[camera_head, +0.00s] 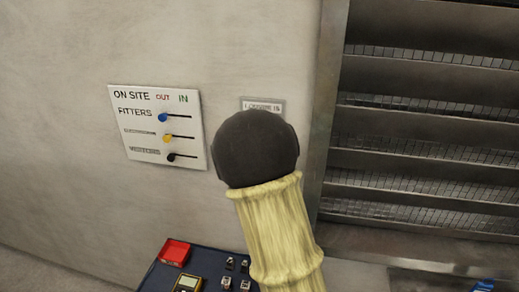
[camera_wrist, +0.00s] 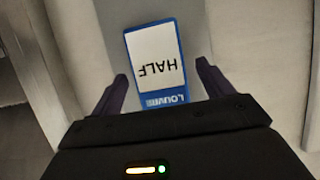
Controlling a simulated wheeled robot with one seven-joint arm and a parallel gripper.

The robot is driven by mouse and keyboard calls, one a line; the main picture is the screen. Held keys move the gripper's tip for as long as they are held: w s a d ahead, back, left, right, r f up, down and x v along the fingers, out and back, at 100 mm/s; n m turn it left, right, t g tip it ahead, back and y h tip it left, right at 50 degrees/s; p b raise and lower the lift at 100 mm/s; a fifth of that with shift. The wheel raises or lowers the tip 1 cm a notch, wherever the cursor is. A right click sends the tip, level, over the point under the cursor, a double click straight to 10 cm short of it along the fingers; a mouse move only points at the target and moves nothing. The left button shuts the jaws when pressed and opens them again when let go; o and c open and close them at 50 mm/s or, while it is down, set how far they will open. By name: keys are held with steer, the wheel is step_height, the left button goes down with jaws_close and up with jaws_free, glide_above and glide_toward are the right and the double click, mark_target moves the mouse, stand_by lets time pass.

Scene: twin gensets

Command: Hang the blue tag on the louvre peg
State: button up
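The blue tag (camera_wrist: 157,62), with a white face reading HALF upside down and a blue LOUVRE band, shows in the wrist view in front of a grey surface. My gripper (camera_wrist: 163,72) is open, with one dark finger on each side of the tag and a narrow gap showing on both sides. I cannot tell how far the tag is from the fingers in depth. In the head view, a small wall label (camera_head: 262,104) starting with LOUVRE is partly covered by my arm. No peg shows there. My gripper is not visible in that view.
A white ON SITE board (camera_head: 157,127) with blue, yellow and black sliders is on the wall. Metal louvre slats (camera_head: 425,115) fill the right. A dark blue surface (camera_head: 215,270) below holds a red tray (camera_head: 174,252), a yellow meter (camera_head: 187,284) and several small items.

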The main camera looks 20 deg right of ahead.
steer(key=shift+s+a, duration=0.1)
steer(key=v, duration=1.7)
steer(key=shift+p, duration=0.35)
steer(key=shift+r, duration=0.1)
steer(key=s+a+f+n+g+y+b, duration=0.1)
steer(key=s+a+f+n+y+b, duration=0.2)
steer(key=f, duration=0.4)
steer(key=s+a+f+n+g+y+b, duration=0.1)
steer(key=s+a+f+n+y, duration=0.2)
steer(key=f, duration=0.4)
steer(key=s+d+f+g+y+b, duration=0.1)
steer(key=s+f+g+b, duration=0.1)
steer(key=s+f+g, duration=0.4)
steer(key=s+f, duration=0.4)
steer(key=s, duration=0.2)
steer(key=shift+s+d+n, duration=0.3)
steer(key=shift+d+n, duration=0.05)
steer(key=shift+n, duration=0.05)
stand_by(0.3)
